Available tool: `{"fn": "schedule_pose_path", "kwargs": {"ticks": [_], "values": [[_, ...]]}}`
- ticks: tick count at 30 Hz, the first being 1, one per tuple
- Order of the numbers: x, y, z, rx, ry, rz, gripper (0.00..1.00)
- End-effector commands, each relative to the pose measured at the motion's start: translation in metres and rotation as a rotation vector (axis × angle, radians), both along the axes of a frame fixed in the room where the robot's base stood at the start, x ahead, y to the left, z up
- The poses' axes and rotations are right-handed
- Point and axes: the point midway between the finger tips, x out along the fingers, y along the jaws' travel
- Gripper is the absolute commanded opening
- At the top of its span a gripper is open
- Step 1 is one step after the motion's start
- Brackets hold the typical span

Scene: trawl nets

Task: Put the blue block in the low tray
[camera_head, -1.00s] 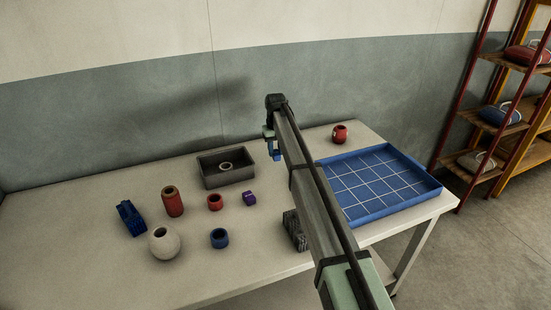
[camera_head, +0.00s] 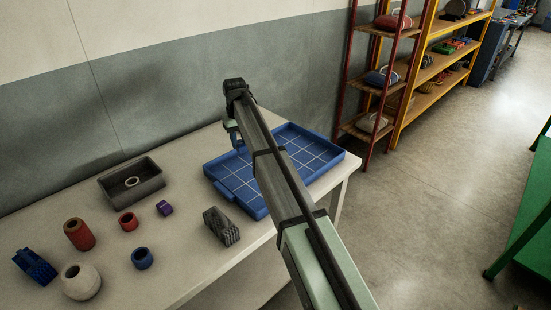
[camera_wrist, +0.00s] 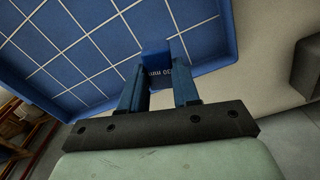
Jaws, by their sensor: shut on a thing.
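The blue block (camera_wrist: 155,46) is between the fingertips of my gripper (camera_wrist: 158,75) in the wrist view. My gripper is shut on it. The low tray (camera_wrist: 225,30) is blue with a white grid, and its near rim shows behind the block. In the head view the tray (camera_head: 310,160) lies at the right end of the table, partly hidden by my arm. My gripper (camera_head: 238,140) hangs over its back left part there. The height of the block above the tray is hard to tell.
A dark grey box (camera_head: 112,196) holding a pale ring stands left of the tray. A grey patterned block (camera_head: 221,226) lies in front of the tray. Red, blue, purple and cream pieces stand further left. The tray's visible floor is clear.

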Motion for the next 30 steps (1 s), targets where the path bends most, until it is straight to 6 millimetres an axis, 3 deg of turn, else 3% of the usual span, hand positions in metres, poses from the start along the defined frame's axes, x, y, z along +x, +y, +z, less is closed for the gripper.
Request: {"fn": "schedule_pose_path", "kwargs": {"ticks": [1,6,17,30], "values": [[-0.024,-0.015,-0.002,-0.001,0.001,0.017,0.01],[-0.060,-0.029,-0.007,-0.006,0.011,0.134,0.01],[-0.058,-0.028,-0.013,-0.012,0.022,0.278,0.01],[-0.058,-0.027,-0.070,-0.013,0.020,0.278,0.01]]}}
